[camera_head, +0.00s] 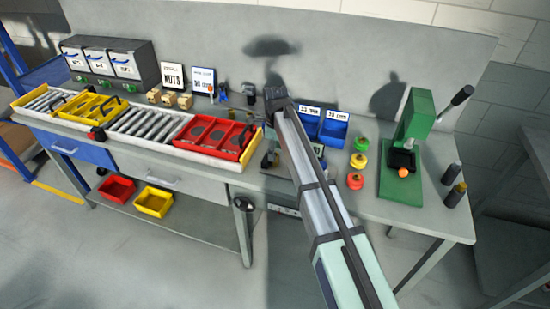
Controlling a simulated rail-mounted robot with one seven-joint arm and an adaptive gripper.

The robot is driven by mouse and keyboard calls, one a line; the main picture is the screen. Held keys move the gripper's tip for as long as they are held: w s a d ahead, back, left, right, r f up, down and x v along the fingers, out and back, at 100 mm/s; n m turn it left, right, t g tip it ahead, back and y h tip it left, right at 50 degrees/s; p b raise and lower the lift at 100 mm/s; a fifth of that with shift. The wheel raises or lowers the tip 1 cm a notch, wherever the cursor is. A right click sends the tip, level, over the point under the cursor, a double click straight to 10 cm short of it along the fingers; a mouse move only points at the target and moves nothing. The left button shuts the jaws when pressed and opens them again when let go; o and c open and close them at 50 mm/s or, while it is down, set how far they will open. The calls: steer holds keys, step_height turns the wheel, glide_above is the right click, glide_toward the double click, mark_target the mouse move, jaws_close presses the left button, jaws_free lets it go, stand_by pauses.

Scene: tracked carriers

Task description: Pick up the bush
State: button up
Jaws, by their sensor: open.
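I cannot tell for certain which thing is the bush. A small orange round piece (403,172) sits at the front of the green press (420,118) at the right of the bench, and it may be the bush. My arm comes up from the bottom right and crosses the front of the bench. My gripper (269,160) shows only as small dark parts beside the arm, near the right end of the red bin. It is partly hidden by the arm and is open, well to the left of the press. I see nothing held in it.
A red bin (243,153), a yellow bin (72,112) and roller tracks (145,126) line the bench's left half. Blue bins (333,131) stand behind my arm. Colored stacked pieces (358,161) stand left of the press, dark cylinders (452,172) right of it.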

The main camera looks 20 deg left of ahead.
steer(key=shift+a+f+p, duration=0.1)
steer(key=shift+f+p, duration=0.45)
steer(key=shift+f, duration=1.25)
jaws_close()
steer(key=shift+r, duration=0.15)
